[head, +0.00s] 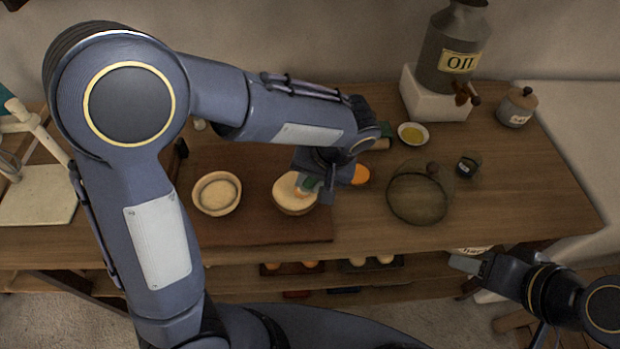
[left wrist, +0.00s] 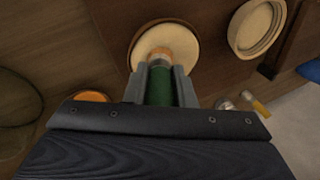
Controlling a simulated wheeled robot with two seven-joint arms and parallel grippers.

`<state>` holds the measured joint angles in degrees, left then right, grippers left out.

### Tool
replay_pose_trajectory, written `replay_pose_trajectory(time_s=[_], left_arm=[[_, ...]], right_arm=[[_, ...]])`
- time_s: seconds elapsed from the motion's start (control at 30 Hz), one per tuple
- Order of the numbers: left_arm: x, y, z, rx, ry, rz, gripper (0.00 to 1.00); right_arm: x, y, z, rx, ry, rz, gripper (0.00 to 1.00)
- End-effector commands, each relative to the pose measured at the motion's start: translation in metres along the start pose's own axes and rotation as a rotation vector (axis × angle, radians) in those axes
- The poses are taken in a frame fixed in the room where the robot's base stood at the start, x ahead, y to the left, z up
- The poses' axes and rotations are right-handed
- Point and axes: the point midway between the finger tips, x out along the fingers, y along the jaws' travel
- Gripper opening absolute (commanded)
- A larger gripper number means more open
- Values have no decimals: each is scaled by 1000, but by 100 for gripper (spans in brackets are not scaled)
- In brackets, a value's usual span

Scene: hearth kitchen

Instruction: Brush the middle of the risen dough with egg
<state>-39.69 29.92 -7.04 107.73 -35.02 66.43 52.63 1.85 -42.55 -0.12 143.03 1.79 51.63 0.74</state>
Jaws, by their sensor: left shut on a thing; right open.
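The risen dough (head: 290,190) is a pale round mound in a brown bowl, mid-table; it also shows in the left wrist view (left wrist: 180,38). My left gripper (head: 318,185) is shut on a brush with a green handle (left wrist: 160,88) and a copper-coloured band (left wrist: 160,54). The brush points down over the dough's middle; I cannot tell whether its bristles touch. The gripper hides part of the dough in the head view. A small white bowl of yellow egg (head: 412,134) stands behind, to the right. My right gripper (head: 470,264) is open and empty in front of the table.
A second pale round bowl (head: 216,194) stands left of the dough. To the right are a glass dome (head: 420,194), a dark small jar (head: 467,165) and an oil can (head: 452,55) on a white block. An orange round thing (head: 360,175) lies beside my left gripper.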

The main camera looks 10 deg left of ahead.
Motion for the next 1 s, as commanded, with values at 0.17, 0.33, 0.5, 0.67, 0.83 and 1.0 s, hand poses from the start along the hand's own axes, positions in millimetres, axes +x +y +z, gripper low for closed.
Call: replay_pose_trajectory(time_s=[0.17,0.33,0.5,0.67,0.83,1.0], left_arm=[[4,2,0,0,0,0,0],[5,1,-1,0,-4,-1,0],[9,-3,-11,-1,-8,-2,0],[12,-8,-25,-3,-6,-3,0],[12,-11,-31,-2,-5,-4,0],[12,-10,-27,-1,-6,-5,0]], right_arm=[[3,2,2,0,0,0,48],[2,1,1,0,0,0,48],[2,1,1,0,0,0,48],[1,0,0,0,0,0,48],[1,0,0,0,0,0,48],[2,1,1,0,0,0,48]])
